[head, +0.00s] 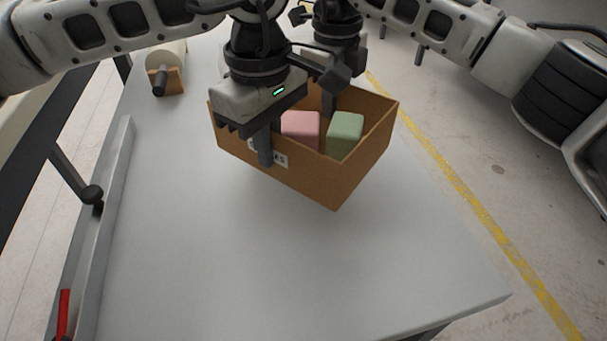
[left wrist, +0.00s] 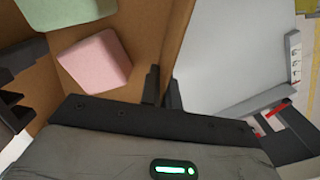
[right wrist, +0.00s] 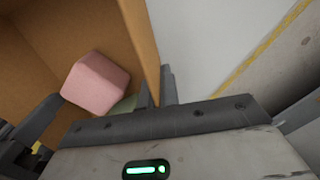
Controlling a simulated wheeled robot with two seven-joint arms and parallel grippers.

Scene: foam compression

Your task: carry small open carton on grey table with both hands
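The small open carton (head: 335,185) is brown and appears held above the grey table (head: 230,240), slightly tilted. A pink foam block (head: 301,128) and a green foam block (head: 345,132) lie inside it. My left gripper (head: 268,145) is shut on the carton's near wall, one finger outside over a partly hidden label. In the left wrist view the carton wall (left wrist: 178,40) runs between its fingers. My right gripper (head: 330,98) is at the far wall, partly hidden behind the left one. In the right wrist view the carton wall (right wrist: 143,50) passes between its fingers.
A roll on a wooden holder (head: 168,80) stands at the table's back left. A grey rail (head: 105,220) runs along the left edge, with a red object (head: 64,312) at its near end. The table's near part is clear.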

